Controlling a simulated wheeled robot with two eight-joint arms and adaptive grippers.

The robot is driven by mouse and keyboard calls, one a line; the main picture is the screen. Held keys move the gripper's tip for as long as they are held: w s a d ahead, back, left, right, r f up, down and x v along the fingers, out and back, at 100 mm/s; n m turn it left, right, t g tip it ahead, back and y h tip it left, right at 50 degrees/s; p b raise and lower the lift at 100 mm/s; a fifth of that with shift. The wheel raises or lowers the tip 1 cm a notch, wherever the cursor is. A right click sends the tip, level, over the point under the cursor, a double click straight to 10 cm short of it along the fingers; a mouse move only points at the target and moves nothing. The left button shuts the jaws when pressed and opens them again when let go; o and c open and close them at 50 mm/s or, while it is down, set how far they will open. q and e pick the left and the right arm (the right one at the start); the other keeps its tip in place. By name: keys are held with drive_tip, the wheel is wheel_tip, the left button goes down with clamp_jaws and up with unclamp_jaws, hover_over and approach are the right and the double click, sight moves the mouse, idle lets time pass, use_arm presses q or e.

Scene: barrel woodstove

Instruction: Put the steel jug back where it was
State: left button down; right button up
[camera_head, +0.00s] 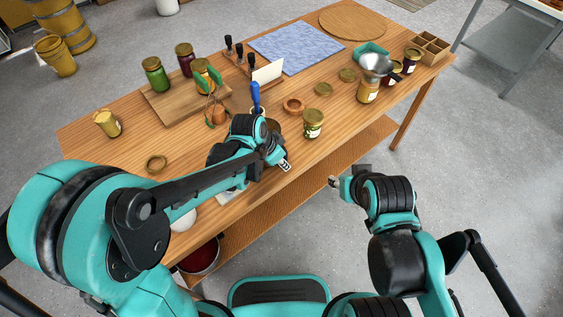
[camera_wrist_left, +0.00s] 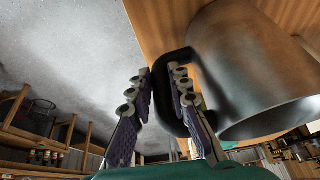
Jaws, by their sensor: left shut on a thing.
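The steel jug (camera_wrist_left: 255,65) is large and grey at the right of the left wrist view, with a dark handle (camera_wrist_left: 166,95). My left gripper (camera_wrist_left: 158,82) has its fingers on either side of that handle and is shut on it. In the head view my left gripper (camera_head: 283,160) is over the near edge of the wooden table (camera_head: 205,150), and the jug is mostly or wholly hidden there by my arm. I cannot tell whether the jug touches the table. My right gripper (camera_head: 334,181) is off the table's front edge, and its jaws are too small to read.
A funnel (camera_head: 375,66) sits on a jar at right.

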use_arm(q)
drive_tip(key=shift+f, duration=0.1)
drive_tip(key=c, duration=1.4)
unclamp_jaws()
drive_tip(key=shift+r, duration=0.3)
drive_tip(key=p+v, duration=0.5)
drive_tip(key=v, duration=0.7)
drive_tip(key=s+a+r+n+t+y, duration=0.1)
drive_tip(key=s+a+n, duration=0.2)
drive_tip(key=a, duration=0.2)
drive_tip(key=s+a+r+n+t+y, duration=0.1)
drive_tip(key=s+a+n+t, duration=0.1)
drive_tip(key=s+a+n, duration=0.2)
drive_tip(key=s+a+r+n+t+y, duration=0.1)
drive_tip(key=s+a+n, duration=0.2)
drive_tip(key=a, duration=0.5)
drive_tip(key=shift+s+r+n+y, duration=0.15)
drive_tip(key=shift+r+n+y, duration=0.15)
drive_tip(key=shift+r+n, duration=0.1)
